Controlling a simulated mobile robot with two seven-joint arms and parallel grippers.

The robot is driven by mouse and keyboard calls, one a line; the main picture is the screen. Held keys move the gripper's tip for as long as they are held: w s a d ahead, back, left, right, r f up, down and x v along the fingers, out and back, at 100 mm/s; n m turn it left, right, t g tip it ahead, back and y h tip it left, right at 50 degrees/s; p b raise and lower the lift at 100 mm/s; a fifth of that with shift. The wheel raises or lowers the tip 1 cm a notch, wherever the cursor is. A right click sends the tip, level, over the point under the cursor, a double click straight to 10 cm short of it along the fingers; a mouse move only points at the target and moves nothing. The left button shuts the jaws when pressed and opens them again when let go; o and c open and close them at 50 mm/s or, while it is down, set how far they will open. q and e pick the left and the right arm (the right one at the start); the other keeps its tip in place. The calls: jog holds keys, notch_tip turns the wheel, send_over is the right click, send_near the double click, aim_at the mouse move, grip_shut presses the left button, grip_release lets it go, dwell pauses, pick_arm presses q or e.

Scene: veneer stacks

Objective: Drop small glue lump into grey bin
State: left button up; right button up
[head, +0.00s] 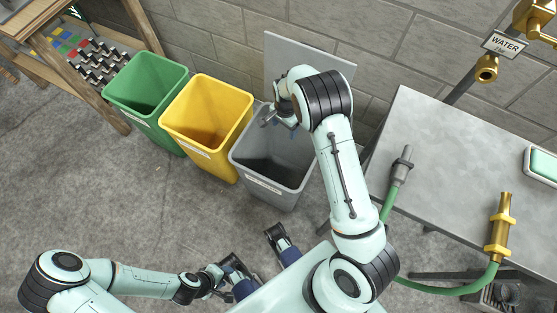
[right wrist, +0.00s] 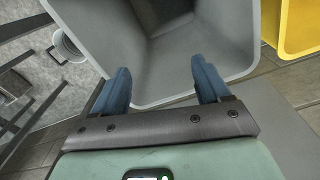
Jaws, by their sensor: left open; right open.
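The grey bin (head: 284,197) stands at the right end of a row of bins, with its opening facing up. My right gripper (head: 281,124) is over its back part, partly hidden by my own arm. In the right wrist view the two blue fingers (right wrist: 161,85) are spread apart with nothing between them. The grey bin (right wrist: 243,32) lies beyond the fingertips, its inside shadowed. I see no small glue lump in either view. My left gripper (head: 256,256) is open low in front of my body, and I see nothing held in it.
A yellow bin (head: 228,157) and a green bin (head: 156,127) stand left of the grey one. A grey table (head: 440,150) with a hose and brass fittings is at the right. A block wall (head: 225,40) runs behind.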

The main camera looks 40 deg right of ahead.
notch_tip(320, 180, up, 9)
jog(key=p, duration=0.1)
jog(key=shift+f, duration=0.1)
dwell(0.4)
jog(key=s+a+f+n+g+y+p, duration=0.1)
jog(key=s+a+f+n+p, duration=0.2)
jog(key=s+a+f, duration=0.3)
jog(key=s+a+f+n+p, duration=0.3)
jog(key=s+f, duration=0.3)
jog(key=s, duration=0.2)
jog(key=s+a+r+n+y+p, duration=0.1)
jog(key=s+a+n, duration=0.4)
jog(key=s+a, duration=0.5)
jog(key=s+y+p, duration=0.1)
jog(key=s+p, duration=0.1)
jog(key=s, duration=0.1)
jog(key=shift+a+y+p, duration=0.3)
jog(key=shift+a, duration=0.05)
jog(key=shift+r, duration=0.1)
jog(key=c, duration=0.6)
jog(key=shift+s, duration=0.15)
